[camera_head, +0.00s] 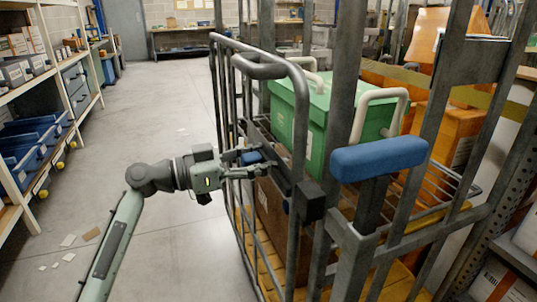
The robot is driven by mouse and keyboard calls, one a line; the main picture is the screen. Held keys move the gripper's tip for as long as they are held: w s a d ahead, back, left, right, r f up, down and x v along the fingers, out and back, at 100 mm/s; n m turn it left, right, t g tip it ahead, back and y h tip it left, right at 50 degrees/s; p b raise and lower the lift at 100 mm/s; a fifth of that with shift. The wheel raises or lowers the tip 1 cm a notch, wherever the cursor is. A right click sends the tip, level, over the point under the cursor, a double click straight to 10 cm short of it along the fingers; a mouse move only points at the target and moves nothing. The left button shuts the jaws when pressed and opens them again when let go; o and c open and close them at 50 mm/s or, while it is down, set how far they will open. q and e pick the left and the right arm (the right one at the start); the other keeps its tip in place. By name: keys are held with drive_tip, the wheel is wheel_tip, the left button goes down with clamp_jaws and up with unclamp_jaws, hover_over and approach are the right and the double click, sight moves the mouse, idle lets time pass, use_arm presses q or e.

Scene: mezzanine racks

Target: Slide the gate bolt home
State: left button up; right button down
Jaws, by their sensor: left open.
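The grey tubular gate (222,110) of a cage trolley stands in the middle of the view, with a rounded top rail. A dark bolt bar (277,174) runs along it at mid height, towards a black block (312,201) by the post. A small blue knob (251,157) sits at the bar's left end. My left gripper (255,163) reaches in from the left, with its open fingers around or beside the knob. Whether they touch it I cannot tell. My right gripper is not in view.
A green bin (285,112) with pale handles and several orange boxes (452,135) are inside the cage. A blue padded handle (378,158) is in the right foreground. Shelving with blue bins (30,150) lines the left. The floor (165,100) between is mostly clear, with paper scraps.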

use_arm(q)
drive_tip(key=shift+d, duration=0.1)
clamp_jaws()
idle(0.3)
idle(0.5)
